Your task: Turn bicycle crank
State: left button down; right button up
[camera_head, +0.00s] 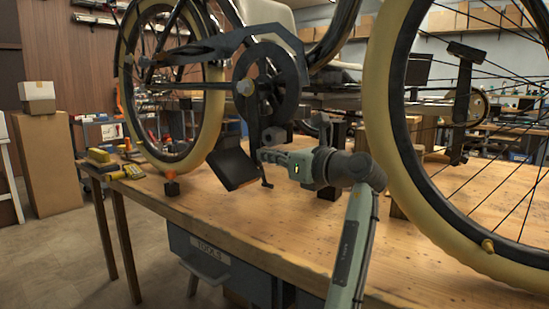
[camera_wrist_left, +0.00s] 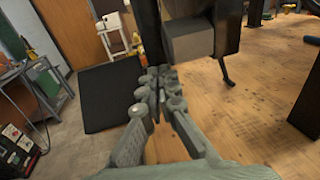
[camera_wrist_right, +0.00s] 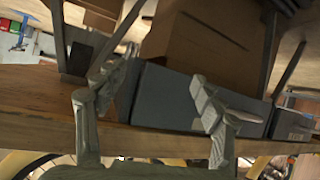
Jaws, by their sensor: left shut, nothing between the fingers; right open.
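The bicycle crank shows in the head view as a dark chainring (camera_head: 270,85) with a crank arm (camera_head: 254,122) hanging down from its hub. A flat black pedal (camera_head: 232,165) is tilted near the arm's lower end. My left gripper (camera_head: 263,156) is shut and empty, its fingertips close to the right of the pedal; I cannot tell whether they touch. In the left wrist view its closed fingertips (camera_wrist_left: 160,85) overlap the lower end of a dark upright bar. My right gripper (camera_wrist_right: 163,70) is open and empty, outside the head view.
The rear wheel (camera_head: 380,85) is close at the right, the other wheel (camera_head: 125,85) at the left. Yellow tools lie at the bench's left end. In the right wrist view a grey drawer box (camera_wrist_right: 165,98) lies beyond the fingers.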

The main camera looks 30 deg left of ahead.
pick_arm(q)
jog(key=shift+a+f+t+y, duration=0.2)
jog(key=shift+a+t+y, duration=0.1)
jog(key=shift+a+y, duration=0.55)
pick_arm(e)
jog(key=shift+s+d+f+g, duration=0.4)
jog(key=shift+d+f+g, duration=0.15)
jog(key=shift+f, duration=0.2)
pick_arm(q)
jog(key=shift+d, duration=0.15)
